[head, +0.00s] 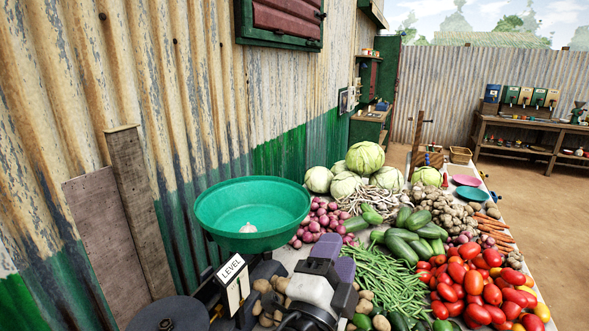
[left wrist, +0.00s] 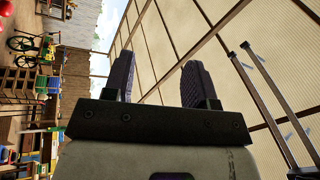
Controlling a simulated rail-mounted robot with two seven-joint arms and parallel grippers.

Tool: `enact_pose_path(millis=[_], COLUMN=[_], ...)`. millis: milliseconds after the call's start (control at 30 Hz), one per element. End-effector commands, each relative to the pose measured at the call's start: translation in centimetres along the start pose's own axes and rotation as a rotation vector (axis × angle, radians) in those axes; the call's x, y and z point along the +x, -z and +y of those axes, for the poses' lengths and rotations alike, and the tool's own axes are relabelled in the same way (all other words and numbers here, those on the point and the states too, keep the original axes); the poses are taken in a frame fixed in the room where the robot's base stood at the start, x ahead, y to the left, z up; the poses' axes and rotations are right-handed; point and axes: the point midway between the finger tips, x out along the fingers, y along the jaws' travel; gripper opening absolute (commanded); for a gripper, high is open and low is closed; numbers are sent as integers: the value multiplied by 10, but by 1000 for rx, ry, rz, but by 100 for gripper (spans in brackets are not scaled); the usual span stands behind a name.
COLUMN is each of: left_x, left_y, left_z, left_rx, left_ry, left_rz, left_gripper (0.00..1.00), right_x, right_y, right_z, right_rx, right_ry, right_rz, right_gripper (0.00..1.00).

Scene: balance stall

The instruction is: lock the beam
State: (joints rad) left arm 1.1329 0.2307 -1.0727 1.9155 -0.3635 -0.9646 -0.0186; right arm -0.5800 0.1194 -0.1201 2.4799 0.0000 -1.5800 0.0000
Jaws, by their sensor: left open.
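A white LEVEL plate (head: 233,281) with a dark mark stands at the lower middle of the head view, on dark metal parts of the balance. A green pan (head: 222,212) sits behind it with a pale bulb, like garlic, (head: 248,228) inside. The beam and its lock cannot be clearly made out; my arm and the frame edge hide part of the balance. My left gripper (head: 335,257) is right of the LEVEL plate, apart from it. In the left wrist view its purple fingers (left wrist: 160,78) are spread, with nothing between them, facing up at the roof. My right gripper is not seen.
Cabbages (head: 365,158), cucumbers (head: 402,245), green beans (head: 385,280) and tomatoes (head: 480,295) crowd the stall right of and beyond my left gripper. A corrugated wall (head: 120,90) closes the left side. A dark round plate (head: 168,315) lies at the lower left.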

Motion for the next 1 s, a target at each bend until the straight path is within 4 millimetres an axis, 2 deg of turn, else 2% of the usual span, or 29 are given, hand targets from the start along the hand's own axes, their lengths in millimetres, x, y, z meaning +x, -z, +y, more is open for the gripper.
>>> enact_pose_path(millis=[33, 133, 300, 400, 567, 767, 800, 900, 1000], left_x=[-11, -44, -112, -151, -211, -298, -317, -366, -411], left_y=[-12, -48, -105, -131, -165, -202, -208, -217, -218], left_z=[-10, -17, 2, 17, 43, 82, 92, 118, 141], left_rx=[-96, -306, -589, -712, -868, -983, -997, -1022, -1034], left_ry=[-15, -83, -219, -272, -311, -341, -353, -398, -453], left_rz=[-88, -294, -555, -655, -779, -999, -1050, -1185, -1296], left_gripper=[52, 52, 52, 52, 52, 52, 52, 52, 52], right_x=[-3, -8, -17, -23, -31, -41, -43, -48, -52], right_y=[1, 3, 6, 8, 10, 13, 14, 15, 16], right_z=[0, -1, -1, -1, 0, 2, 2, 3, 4], right_rx=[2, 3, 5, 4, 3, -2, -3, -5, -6], right_ry=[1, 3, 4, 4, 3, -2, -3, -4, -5], right_rz=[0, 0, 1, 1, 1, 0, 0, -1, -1], right_gripper=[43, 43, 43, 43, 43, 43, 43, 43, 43])
